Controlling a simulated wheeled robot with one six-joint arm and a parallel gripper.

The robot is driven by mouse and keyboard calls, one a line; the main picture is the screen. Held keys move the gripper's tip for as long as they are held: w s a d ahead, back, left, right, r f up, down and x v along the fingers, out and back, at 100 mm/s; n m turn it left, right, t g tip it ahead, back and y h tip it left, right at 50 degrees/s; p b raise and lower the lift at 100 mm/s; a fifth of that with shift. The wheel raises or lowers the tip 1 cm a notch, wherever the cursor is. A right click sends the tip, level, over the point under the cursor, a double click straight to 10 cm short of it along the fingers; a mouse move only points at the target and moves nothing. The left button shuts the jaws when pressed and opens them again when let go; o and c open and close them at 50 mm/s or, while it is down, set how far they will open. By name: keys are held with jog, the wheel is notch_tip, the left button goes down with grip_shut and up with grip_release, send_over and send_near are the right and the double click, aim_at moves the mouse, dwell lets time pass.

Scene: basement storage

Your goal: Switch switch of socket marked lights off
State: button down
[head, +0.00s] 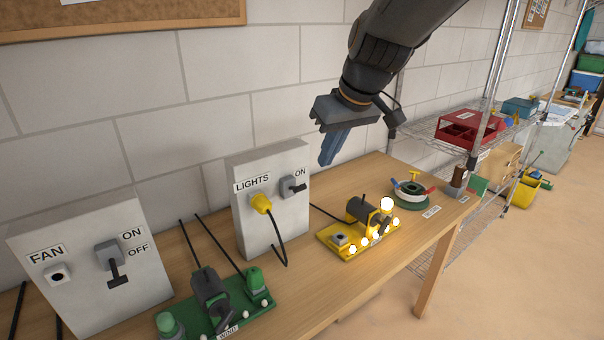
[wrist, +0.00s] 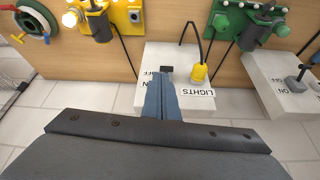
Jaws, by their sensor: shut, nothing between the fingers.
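The grey socket box marked LIGHTS (head: 272,215) stands on the table against the wall; it also shows upside down in the wrist view (wrist: 135,98). Its dark switch (head: 293,188) sits on the right of the front, under the ON label, with its lever sticking outward. A yellow plug (head: 261,202) is in its socket, left of the switch. My gripper (head: 326,161) is shut and empty, above and to the right of the box. In the wrist view its fingers (wrist: 162,78) cover part of the labels, and the switch (wrist: 167,71) shows just beyond the tips.
The FAN box (head: 90,270) stands at the left, its lever pointing down. A green board (head: 215,310) and a yellow board (head: 340,243) with glowing bulbs lie on the table. A round green reel (head: 411,195) is farther right. A wire shelf (head: 430,128) stands beyond the table.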

jog(key=shift+n+y, duration=0.4)
jog(key=shift+n, duration=0.3)
jog(key=a+r, duration=0.1)
jog(key=w+a+r, duration=0.1)
jog(key=r, duration=0.1)
jog(key=w+a+r, duration=0.1)
jog(key=shift+r, duration=0.25)
jog(key=p, duration=0.2)
send_over(294, 189)
jog(key=d, duration=0.2)
jog(key=f, duration=0.8)
jog(key=shift+w+a, duration=0.2)
jog(key=shift+s+d+f+p, duration=0.1)
jog(key=shift+f+p, duration=0.1)
jog(key=shift+f, duration=0.95)
jog(key=shift+s+d+f+p, duration=0.1)
jog(key=shift+f+p, duration=0.1)
jog(key=shift+f, duration=0.95)
jog(key=shift+f+t+b, duration=0.25)
jog(key=shift+t+b, duration=0.15)
jog(key=shift+b, duration=0.7)
jog(key=shift+s+d+b, duration=0.15)
jog(key=shift+b, duration=0.45)
